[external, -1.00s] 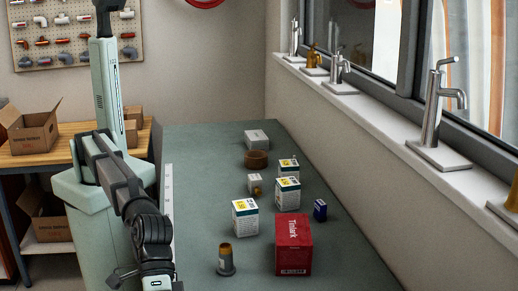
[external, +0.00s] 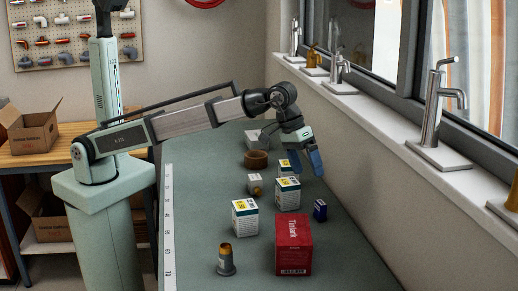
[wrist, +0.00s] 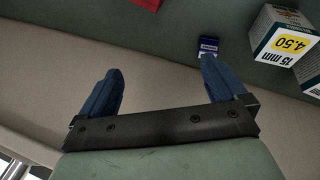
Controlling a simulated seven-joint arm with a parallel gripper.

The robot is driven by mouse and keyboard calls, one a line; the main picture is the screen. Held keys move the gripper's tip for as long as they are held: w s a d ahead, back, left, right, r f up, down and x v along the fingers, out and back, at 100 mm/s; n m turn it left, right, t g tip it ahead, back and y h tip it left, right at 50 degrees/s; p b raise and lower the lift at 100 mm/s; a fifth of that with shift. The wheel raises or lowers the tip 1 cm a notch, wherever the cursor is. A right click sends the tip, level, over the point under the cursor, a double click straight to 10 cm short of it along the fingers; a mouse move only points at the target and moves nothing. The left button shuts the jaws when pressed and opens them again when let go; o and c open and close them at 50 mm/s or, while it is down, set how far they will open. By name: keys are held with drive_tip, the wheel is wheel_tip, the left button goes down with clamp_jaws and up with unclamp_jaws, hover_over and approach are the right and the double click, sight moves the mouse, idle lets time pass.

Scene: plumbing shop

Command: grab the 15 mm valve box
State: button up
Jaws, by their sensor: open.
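A white and teal box (wrist: 283,42) with a yellow 4.50 label reads 15 mm at the right of the wrist view. It appears to be the middle white box (external: 287,194) in the external view, where the print is too small to read. A second similar box (wrist: 312,72) is cut off by the wrist view's right edge, probably the farther one (external: 289,166). My gripper (external: 314,165) is above the table's window side, right of these boxes. Its blue fingers (wrist: 160,66) are spread, with nothing between them.
A small blue box (external: 320,210) and a red box (external: 293,246) stand nearer the camera. The wall and sill (external: 380,125) bound the right.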

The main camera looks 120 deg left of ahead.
sight(288, 181)
drive_tip(key=s+a+f+m+g, duration=0.1)
drive_tip(key=s+a, duration=0.3)
drive_tip(key=s+a+f+g, duration=0.1)
drive_tip(key=s+a+g, duration=0.1)
drive_tip(key=s+a, duration=0.2)
drive_tip(key=s+a+f+m+g, duration=0.1)
drive_tip(key=s+a, duration=0.3)
drive_tip(key=shift+s+a+f+m+h, duration=0.1)
drive_tip(key=shift+f+m+h, duration=0.1)
drive_tip(key=shift+m+h, duration=0.1)
wheel_tip(288, 181, down, 13)
drive_tip(key=shift+r, duration=0.1)
drive_tip(key=c, duration=1.2)
